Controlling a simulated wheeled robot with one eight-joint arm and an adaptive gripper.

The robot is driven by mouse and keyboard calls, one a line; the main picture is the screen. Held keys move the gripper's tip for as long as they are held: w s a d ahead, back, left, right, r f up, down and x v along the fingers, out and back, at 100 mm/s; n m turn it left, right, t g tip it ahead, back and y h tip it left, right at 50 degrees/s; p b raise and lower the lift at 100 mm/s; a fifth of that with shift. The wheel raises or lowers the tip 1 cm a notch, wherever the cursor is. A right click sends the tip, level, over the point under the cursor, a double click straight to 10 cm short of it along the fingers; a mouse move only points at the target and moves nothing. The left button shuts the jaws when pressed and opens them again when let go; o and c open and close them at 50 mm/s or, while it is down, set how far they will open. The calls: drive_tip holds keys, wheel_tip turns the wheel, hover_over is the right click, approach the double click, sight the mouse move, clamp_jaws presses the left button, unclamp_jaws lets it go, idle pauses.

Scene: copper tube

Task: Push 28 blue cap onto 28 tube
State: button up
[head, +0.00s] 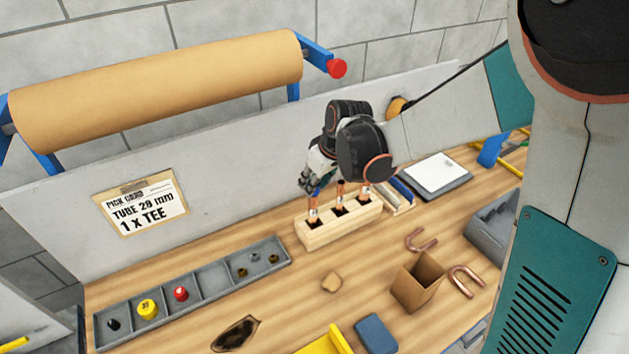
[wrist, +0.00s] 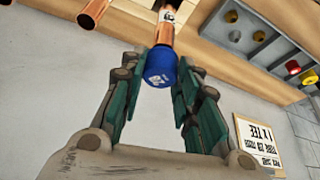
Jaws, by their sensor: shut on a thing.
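The blue cap (wrist: 160,68) is between the teal fingers of my gripper (wrist: 164,62) in the wrist view, with lettering on its face. It is in line with the end of a copper tube (wrist: 164,30) with a white label and appears to touch it; how far it is seated I cannot tell. In the head view my gripper (head: 313,186) is over the leftmost tube (head: 313,213) in the wooden rack (head: 324,236). Two more copper tubes, a middle one (head: 340,190) and a right one (head: 364,193), stand upright in the rack. The tube sizes are not readable.
A grey divided tray (head: 213,286) holds black, yellow (head: 147,308) and red (head: 181,293) caps and several small brass rings. A pick card (head: 141,203) reads tube 28 mm, 1 x tee. A cardboard box (head: 417,283) and bent copper pipes (head: 466,281) lie right.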

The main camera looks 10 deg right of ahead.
drive_tip(key=shift+f+b, duration=1.6)
drive_tip(key=shift+f, duration=0.3)
drive_tip(key=o, duration=0.8)
drive_tip(key=shift+r, duration=0.1)
drive_tip(key=v, duration=1.2)
drive_tip(key=shift+s, duration=0.15)
drive_tip(key=s+d+f+m+t+h+b, duration=0.1)
drive_tip(key=s+d+f+m+b, duration=0.1)
drive_tip(key=s, duration=0.4)
drive_tip(key=s+d+f+m+t+b, duration=0.1)
drive_tip(key=s+d+f+m+b, duration=0.1)
drive_tip(key=s, duration=0.5)
drive_tip(key=s+d+f+m+t+h+b, duration=0.1)
drive_tip(key=s+d+f+m+b, duration=0.2)
drive_tip(key=s+d+f+b, duration=0.1)
drive_tip(key=shift+s+d+t+h+b, duration=0.15)
drive_tip(key=shift+s+d+b, duration=0.15)
drive_tip(key=shift+s+b, duration=0.25)
drive_tip(key=shift+s+d+t+h+b, duration=0.15)
drive_tip(key=shift+s+d+b, duration=0.2)
drive_tip(key=shift+s, duration=0.4)
